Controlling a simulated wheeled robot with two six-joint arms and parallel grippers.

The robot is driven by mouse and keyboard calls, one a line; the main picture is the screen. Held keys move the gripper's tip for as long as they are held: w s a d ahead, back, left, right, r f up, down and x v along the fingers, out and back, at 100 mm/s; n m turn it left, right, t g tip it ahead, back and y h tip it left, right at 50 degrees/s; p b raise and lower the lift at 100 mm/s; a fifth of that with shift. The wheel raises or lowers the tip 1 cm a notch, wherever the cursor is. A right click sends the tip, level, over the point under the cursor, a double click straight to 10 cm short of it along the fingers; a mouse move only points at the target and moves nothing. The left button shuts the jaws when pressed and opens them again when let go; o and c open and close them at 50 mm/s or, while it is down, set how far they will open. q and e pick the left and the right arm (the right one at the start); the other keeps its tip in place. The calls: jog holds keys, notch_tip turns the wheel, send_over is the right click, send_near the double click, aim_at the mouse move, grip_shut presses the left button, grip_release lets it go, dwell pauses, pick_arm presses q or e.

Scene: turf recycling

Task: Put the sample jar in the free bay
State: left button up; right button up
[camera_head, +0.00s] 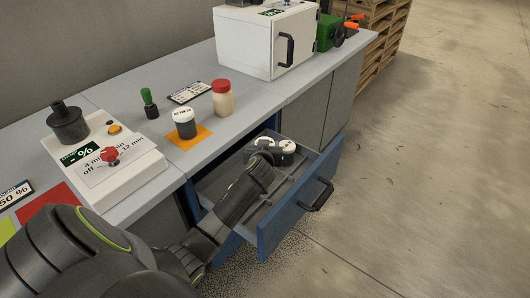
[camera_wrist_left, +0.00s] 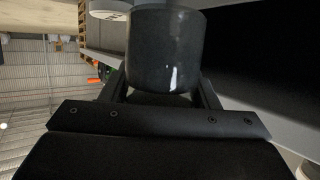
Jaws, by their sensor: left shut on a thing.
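My left arm reaches into the open blue drawer (camera_head: 283,215). My left gripper (camera_head: 266,158) is at the drawer's far part, partly hidden by my own wrist. In the left wrist view a dark, glossy cylindrical jar (camera_wrist_left: 165,50) fills the space between the fingers, and the gripper is shut on it. I cannot tell whether the held jar touches the drawer floor. My right gripper is not in view.
A white box (camera_head: 262,42) stands behind. The floor at right is clear.

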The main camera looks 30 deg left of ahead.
pick_arm(q)
jog(key=shift+r, duration=0.15)
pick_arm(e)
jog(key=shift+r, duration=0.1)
pick_arm(q)
jog(key=shift+f+b, duration=0.7)
jog(key=shift+f, duration=0.25)
notch_tip(320, 180, down, 4)
jog(key=b, duration=0.2)
jog(key=shift+r+b, duration=0.25)
jog(key=shift+b, duration=0.15)
jog(key=shift+f+b, duration=0.65)
jog(key=shift+f, duration=0.15)
jog(key=shift+f+b, duration=0.5)
jog(key=shift+f, duration=0.05)
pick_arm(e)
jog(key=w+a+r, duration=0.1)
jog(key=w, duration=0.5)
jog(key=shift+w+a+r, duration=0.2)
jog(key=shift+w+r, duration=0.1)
pick_arm(q)
jog(key=o, duration=1.4)
jog(key=shift+o, duration=0.2)
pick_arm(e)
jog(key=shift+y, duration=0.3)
